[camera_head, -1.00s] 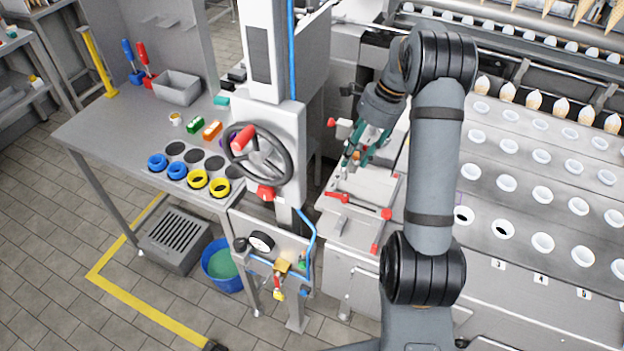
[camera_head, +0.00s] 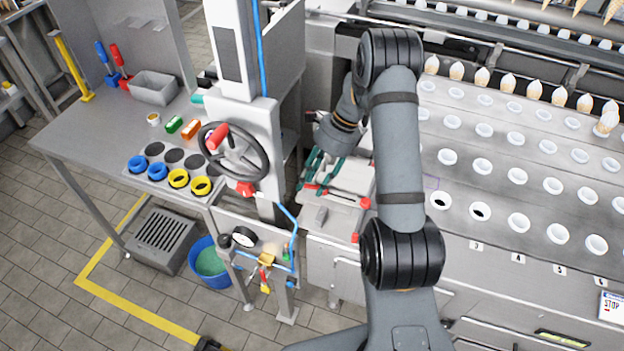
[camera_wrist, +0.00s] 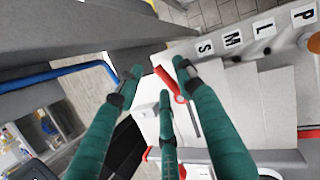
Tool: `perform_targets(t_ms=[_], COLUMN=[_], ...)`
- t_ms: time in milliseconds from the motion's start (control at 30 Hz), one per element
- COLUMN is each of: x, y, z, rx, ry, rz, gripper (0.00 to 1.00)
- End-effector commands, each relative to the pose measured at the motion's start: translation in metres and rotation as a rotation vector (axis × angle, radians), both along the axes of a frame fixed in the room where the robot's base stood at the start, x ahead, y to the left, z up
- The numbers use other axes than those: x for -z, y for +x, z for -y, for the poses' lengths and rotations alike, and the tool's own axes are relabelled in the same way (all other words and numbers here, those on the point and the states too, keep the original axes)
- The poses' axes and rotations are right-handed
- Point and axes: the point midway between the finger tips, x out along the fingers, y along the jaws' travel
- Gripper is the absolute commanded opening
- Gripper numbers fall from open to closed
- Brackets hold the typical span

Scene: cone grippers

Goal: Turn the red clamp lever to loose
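The red clamp lever (camera_head: 312,187) sits on the pale block (camera_head: 352,176) beside the handwheel column, and my gripper's green fingers partly cover it. In the wrist view the red lever (camera_wrist: 168,82) lies between the fingertips, slanting towards the lower right. My gripper (camera_head: 322,180) has three green fingers pointing down at the lever. In the wrist view my gripper (camera_wrist: 158,84) has its fingers spread, with a gap around the lever. I cannot tell whether any finger touches it.
A red knob (camera_head: 365,203) is at the block's right edge. The column with the handwheel (camera_head: 233,150) stands close on the left. Rows of white cups (camera_head: 482,166) fill the plates to the right. Letter labels (camera_wrist: 234,39) lie along the plate edge in the wrist view.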

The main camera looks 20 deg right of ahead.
Motion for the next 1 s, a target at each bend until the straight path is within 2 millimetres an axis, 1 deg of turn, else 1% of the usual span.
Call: perform_targets(t_ms=[300, 333, 900, 1000], x=[0.0034, 0.0034, 0.0031, 0.0031], y=[-0.0004, -0.0004, -0.0003, -0.0002], z=[-0.0016, -0.0017, -0.0014, -0.0014], rx=[0.000, 0.000, 0.000, 0.000], ry=[0.000, 0.000, 0.000, 0.000], rz=[0.000, 0.000, 0.000, 0.000], gripper=[0.37, 0.36, 0.03, 0.00])
